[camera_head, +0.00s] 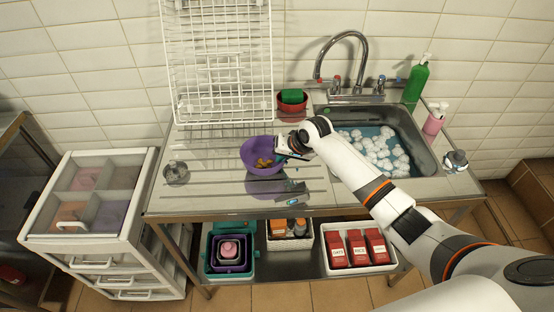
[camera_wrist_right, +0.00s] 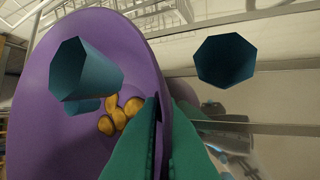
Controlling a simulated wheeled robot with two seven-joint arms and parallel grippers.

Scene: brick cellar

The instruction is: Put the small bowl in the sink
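The purple bowl (camera_head: 252,150) with several orange-yellow pieces (camera_head: 264,163) in it is over the left part of the steel counter. My right gripper (camera_head: 284,152) is at the bowl's right rim. In the right wrist view the teal fingers (camera_wrist_right: 160,140) are closed on the wall of the purple bowl (camera_wrist_right: 80,130), one inside and one outside. A purple reflection shows on the steel below the bowl; the gap under it is hard to judge. The sink (camera_head: 428,158) is at the right, full of white foam and bluish water. My left gripper is not in view.
A red bowl (camera_head: 292,114) with a green sponge (camera_head: 292,96) stands behind the gripper. A white dish rack (camera_head: 218,65) leans at the wall. The faucet (camera_head: 345,60), green bottle (camera_head: 416,80) and pink dispenser (camera_head: 434,122) border the sink. A metal cup (camera_head: 176,173) stands at left.

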